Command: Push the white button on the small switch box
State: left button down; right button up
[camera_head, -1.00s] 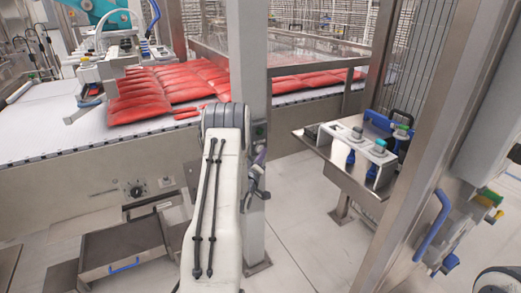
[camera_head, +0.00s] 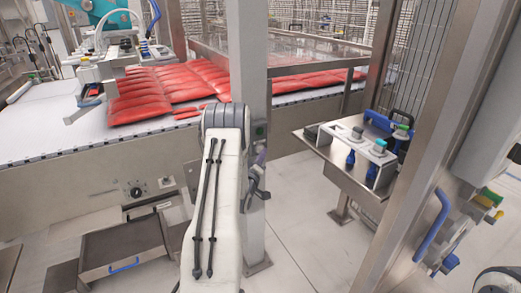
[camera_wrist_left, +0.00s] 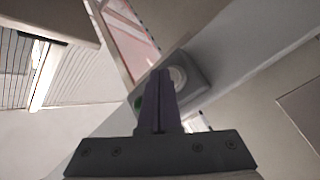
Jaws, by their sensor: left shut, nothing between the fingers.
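The small grey switch box (camera_wrist_left: 205,80) is fixed to the grey post and shows in the left wrist view. Its round white button (camera_wrist_left: 178,76) is just right of my fingertips, partly behind them. A green button (camera_wrist_left: 138,102) shows left of the fingers. In the head view the box (camera_head: 259,131) is small and dark on the post, and its white button cannot be made out. My left gripper (camera_wrist_left: 160,73) is shut and empty, its tips close to the box; touching or apart cannot be told. My right gripper is not in view.
The grey post (camera_head: 249,60) stands directly behind my left arm. A conveyor with red bags (camera_head: 140,95) lies behind it. The floor between is clear.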

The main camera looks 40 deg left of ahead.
pick_arm(q)
jog(key=shift+a, duration=0.15)
dwell(0.5)
jog(key=shift+w+a+r, duration=0.1)
jog(key=shift+w+a, duration=0.05)
jog(key=shift+a, duration=0.1)
dwell(0.3)
jog(key=shift+d, duration=0.3)
jog(key=s+d, duration=0.2)
jog(key=d, duration=0.3)
jog(key=shift+s+d, duration=0.25)
jog(key=shift+d, duration=0.05)
dwell(0.5)
